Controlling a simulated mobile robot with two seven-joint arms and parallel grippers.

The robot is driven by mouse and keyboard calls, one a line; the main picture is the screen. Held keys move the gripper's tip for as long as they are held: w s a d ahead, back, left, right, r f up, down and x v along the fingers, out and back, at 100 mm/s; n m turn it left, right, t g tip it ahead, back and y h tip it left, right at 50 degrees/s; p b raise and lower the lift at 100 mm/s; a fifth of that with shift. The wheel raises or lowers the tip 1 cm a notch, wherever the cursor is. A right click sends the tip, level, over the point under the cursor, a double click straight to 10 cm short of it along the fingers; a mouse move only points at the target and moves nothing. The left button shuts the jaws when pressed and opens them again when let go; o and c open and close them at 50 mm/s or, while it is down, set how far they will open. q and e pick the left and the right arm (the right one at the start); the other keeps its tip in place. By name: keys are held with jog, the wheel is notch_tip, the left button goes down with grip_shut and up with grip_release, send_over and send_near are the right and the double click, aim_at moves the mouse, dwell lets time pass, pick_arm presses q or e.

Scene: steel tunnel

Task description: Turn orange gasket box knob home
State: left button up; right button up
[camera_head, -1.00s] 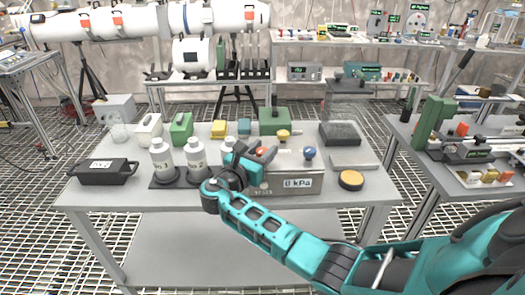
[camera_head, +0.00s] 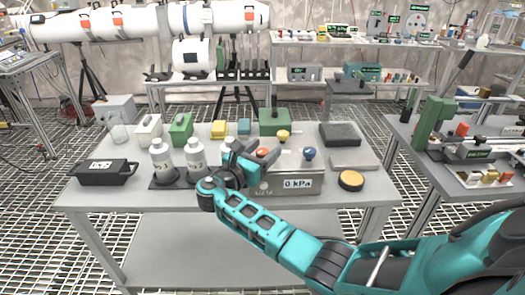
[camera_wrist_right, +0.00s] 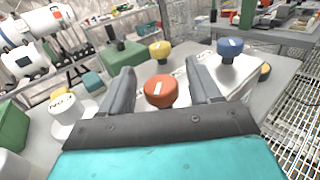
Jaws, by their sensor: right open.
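The grey gasket box (camera_head: 314,173) stands near the front of the table, with a "0 kPa" display on its front. On its top are an orange knob (camera_head: 262,152), a yellow knob (camera_head: 283,135) and a blue knob (camera_head: 309,153). My right gripper (camera_head: 264,158) is at the box's left end, by the orange knob. In the right wrist view the orange knob (camera_wrist_right: 160,92), with a white mark on its top, sits between the two open fingers (camera_wrist_right: 162,80), with a gap visible on each side. My left gripper is out of view.
White bottles (camera_head: 195,158) stand on a dark tray close to the left of my right gripper. A black case (camera_head: 103,171) lies at the table's left. A yellow-topped round puck (camera_head: 351,180) lies right of the box. The table's front right corner is clear.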

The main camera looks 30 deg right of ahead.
jog(key=v, duration=1.3)
